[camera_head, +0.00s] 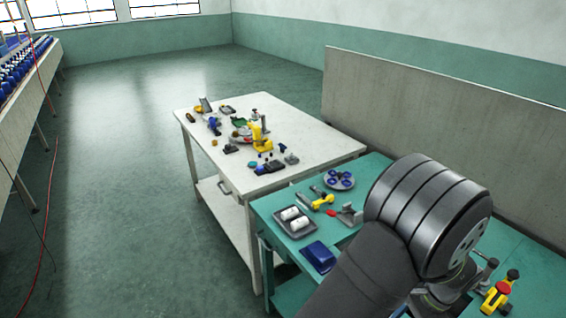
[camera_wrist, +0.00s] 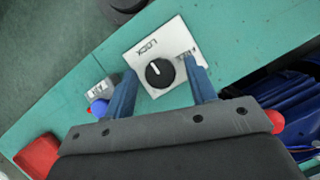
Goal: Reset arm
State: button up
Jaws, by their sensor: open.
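My gripper (camera_wrist: 160,66) shows in the wrist view with its two blue fingers spread apart. Nothing is held between them. A white plate (camera_wrist: 144,50) with printed lettering, including "LOCK", lies on the green bench top beyond the fingers. Its round black knob (camera_wrist: 160,73) with a white pointer line shows in the gap between the fingers, and I see no finger touching it. In the head view my arm bends over the green bench (camera_head: 283,203) at the right, and its thick black joint and forearm hide most of the gripper.
A grey labelled block with a blue button (camera_wrist: 99,106), a red part (camera_wrist: 38,155) and blue ribbed parts (camera_wrist: 290,105) surround the gripper. The head view shows a grey tray with white cylinders (camera_head: 296,233), a blue block (camera_head: 319,256) and a cluttered white table (camera_head: 215,155).

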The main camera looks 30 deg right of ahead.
jog(key=m+t, duration=0.1)
jog(key=m, duration=0.2)
jog(key=shift+s+m+h, duration=0.1)
jog(key=shift+m+h, duration=0.2)
jog(key=shift+h, duration=0.1)
jog(key=o, duration=1.1)
jog(key=shift+c, duration=0.2)
jog(key=w+d+r+m+h, duration=0.1)
jog(key=w+d+r+m, duration=0.3)
jog(key=w+d+r, duration=0.55)
jog(key=w+d+r+m+h, duration=0.1)
jog(key=w+d+r+m, duration=0.15)
jog(key=w+r, duration=0.8)
jog(key=w+d+r+m+h, duration=0.15)
jog(key=w+r+m, duration=0.25)
jog(key=w+r, duration=0.65)
jog(key=w+x, duration=0.1)
jog(key=x, duration=1.1)
jog(key=shift+w+y, duration=0.3)
jog(key=shift+y, duration=0.05)
